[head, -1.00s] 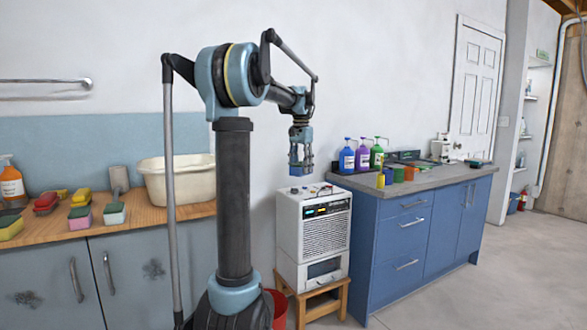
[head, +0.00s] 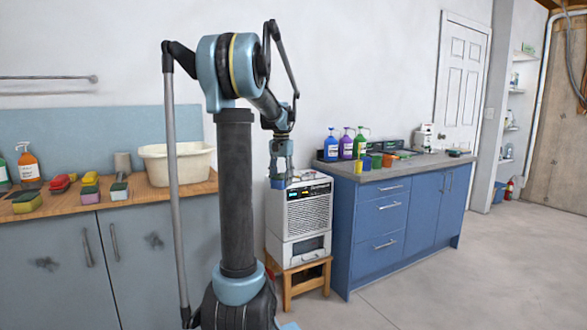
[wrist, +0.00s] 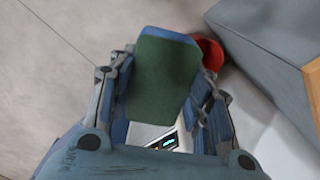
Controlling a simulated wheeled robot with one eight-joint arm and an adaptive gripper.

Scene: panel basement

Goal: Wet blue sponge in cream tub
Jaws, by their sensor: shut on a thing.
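My gripper (head: 281,168) is shut on the blue sponge (head: 278,184), in front of and close to the white appliance in the head view. In the wrist view the sponge (wrist: 162,76) shows a dark green face and a blue edge between the fingers. I cannot tell whether it is wet. The cream tub (head: 185,168) stands on the wooden counter to the left, behind my arm. Its inside is mostly hidden. My gripper is apart from the tub, to its right.
Several other sponges, including a green-topped one (head: 119,190), lie left of the tub. The white appliance (head: 305,217) stands on a wooden stool (head: 300,277). A blue cabinet (head: 385,225) with bottles is at right. The floor at front right is clear.

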